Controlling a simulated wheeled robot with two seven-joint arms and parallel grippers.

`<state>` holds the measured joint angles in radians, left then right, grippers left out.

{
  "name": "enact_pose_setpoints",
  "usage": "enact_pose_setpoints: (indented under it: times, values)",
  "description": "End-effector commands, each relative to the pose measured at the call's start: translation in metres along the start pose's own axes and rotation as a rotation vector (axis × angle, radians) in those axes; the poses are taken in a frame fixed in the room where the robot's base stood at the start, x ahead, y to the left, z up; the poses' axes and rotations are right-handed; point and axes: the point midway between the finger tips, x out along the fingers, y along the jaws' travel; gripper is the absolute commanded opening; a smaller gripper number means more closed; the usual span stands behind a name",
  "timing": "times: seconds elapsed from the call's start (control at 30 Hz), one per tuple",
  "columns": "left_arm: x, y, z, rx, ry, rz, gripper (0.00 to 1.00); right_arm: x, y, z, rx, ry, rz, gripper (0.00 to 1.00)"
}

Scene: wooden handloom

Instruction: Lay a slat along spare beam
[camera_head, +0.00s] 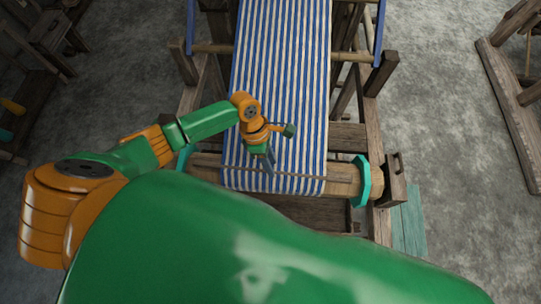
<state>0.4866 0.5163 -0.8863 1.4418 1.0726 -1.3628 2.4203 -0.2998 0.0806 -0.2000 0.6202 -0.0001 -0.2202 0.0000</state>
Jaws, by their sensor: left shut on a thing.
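My left gripper (269,163) points down over the striped cloth at the front roller of the loom. It is shut on a thin brown slat (305,178), which runs crosswise over the cloth, nearly in line with the roller. The fingers hide part of the slat. The wooden roller beam (340,184) has teal end discs and the cloth goes over it. The slat is at or just above this beam; I cannot tell whether it touches. I cannot tell which timber is the spare beam. My right gripper is not in view.
Blue and white striped cloth (285,60) stretches back over the wooden loom frame (375,140). Wooden frames stand at the far right (510,110) and upper left (50,40). A teal board (408,222) lies at the lower right. Grey floor (440,130) is clear right of the loom.

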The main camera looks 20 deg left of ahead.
Motion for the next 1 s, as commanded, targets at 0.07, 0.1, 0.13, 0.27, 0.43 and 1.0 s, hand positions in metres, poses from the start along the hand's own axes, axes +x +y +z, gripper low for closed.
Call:
enact_pose_setpoints:
  times: [0.07,0.1,0.13,0.27,0.43,1.0]
  values:
    - [0.002,-0.001,-0.001,0.001,0.004,-0.003,0.0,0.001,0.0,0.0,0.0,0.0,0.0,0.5]
    - [0.002,-0.001,-0.002,0.001,0.004,-0.003,0.0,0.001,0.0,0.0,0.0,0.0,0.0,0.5]
    - [0.002,-0.001,-0.002,0.001,0.004,-0.003,0.0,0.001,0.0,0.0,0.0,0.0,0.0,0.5]
    - [0.002,-0.001,-0.002,0.001,0.004,-0.003,0.71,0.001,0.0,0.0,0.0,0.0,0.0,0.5]
    - [0.002,0.0,-0.001,0.001,0.003,-0.003,0.71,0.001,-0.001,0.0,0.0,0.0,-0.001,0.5]
    - [-0.069,0.001,-0.001,0.001,0.003,-0.002,0.71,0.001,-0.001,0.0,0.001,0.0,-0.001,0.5]
